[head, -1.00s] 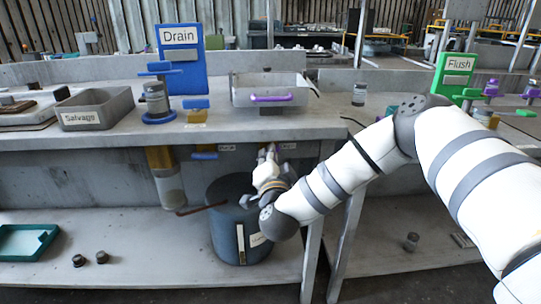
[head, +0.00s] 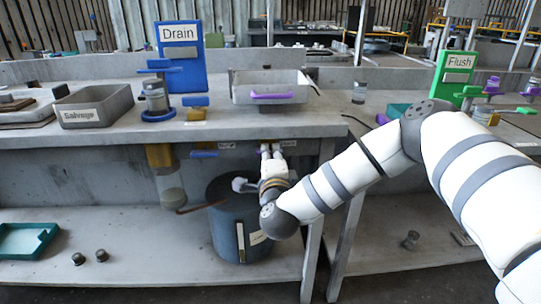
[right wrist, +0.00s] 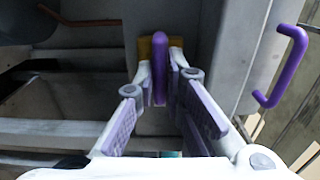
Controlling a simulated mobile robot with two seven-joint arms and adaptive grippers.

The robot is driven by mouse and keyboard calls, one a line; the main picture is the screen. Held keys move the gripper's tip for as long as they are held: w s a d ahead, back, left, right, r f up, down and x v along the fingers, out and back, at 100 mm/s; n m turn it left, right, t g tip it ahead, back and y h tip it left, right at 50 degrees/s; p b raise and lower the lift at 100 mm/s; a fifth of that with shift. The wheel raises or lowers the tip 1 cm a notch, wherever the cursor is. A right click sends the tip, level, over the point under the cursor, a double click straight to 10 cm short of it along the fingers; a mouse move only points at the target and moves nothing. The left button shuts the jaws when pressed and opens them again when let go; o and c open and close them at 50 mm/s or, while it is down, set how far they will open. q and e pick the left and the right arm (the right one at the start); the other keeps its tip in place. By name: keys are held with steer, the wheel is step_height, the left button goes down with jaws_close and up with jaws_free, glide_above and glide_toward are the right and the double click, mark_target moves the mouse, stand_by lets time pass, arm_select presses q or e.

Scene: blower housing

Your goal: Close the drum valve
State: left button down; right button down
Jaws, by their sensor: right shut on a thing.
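The blue-grey drum (head: 232,232) stands on the lower shelf under the bench in the head view. My right gripper (head: 271,149) points up under the bench's front edge, above the drum. In the right wrist view a purple valve lever (right wrist: 160,72) on a yellow-orange block (right wrist: 146,48) stands between the fingers of my right gripper (right wrist: 160,80). The fingers are closed against its two sides. In the head view the gripper hides the lever. My left gripper is not in view.
A basin with a purple handle (head: 271,96) sits on the bench above; this handle also shows in the right wrist view (right wrist: 283,66). A blue lever (head: 204,154) hangs under the bench to the left. A bench leg (head: 314,245) stands right of the drum.

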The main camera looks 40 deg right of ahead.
stand_by(0.5)
steer(key=c, duration=1.7)
jaws_free()
steer(key=shift+o, duration=0.2)
steer(key=shift+s+a, duration=0.1)
steer(key=v, duration=1.2)
